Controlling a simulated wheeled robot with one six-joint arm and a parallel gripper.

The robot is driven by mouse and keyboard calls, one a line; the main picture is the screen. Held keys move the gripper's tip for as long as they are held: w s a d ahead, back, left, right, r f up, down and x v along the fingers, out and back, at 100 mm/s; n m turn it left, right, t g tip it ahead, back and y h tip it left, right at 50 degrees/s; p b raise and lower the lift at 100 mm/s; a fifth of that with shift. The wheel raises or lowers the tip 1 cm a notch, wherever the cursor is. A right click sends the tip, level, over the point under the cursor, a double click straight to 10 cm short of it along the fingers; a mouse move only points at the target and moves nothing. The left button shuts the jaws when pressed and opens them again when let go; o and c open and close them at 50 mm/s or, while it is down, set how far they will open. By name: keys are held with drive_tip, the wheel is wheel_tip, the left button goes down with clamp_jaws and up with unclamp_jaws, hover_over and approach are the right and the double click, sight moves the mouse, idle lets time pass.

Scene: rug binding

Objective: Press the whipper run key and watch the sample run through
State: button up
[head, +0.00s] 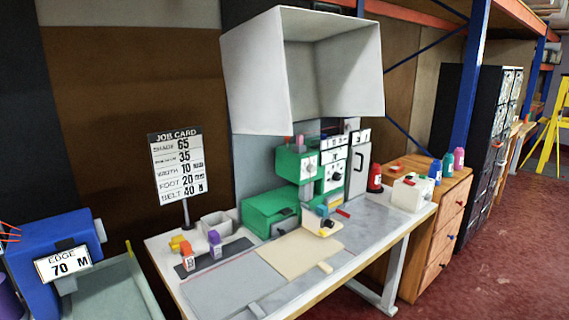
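A green machine, which looks like the whipper, stands on the bench, with a low green housing (270,212) in front and a taller green part (290,164) behind. A white panel (333,168) with a dark dial is on its upper right. A small cream block (322,226) with a dark knob sits in front. I cannot tell which part is the run key. A flat beige sheet (298,256), perhaps the sample, lies on the bench before the machine. My gripper is not in view.
A job card (178,168) stands at left near small coloured blocks (214,240). A white hood (300,75) hangs above. A blue machine (70,262) is at far left; wooden drawers (440,225) stand right.

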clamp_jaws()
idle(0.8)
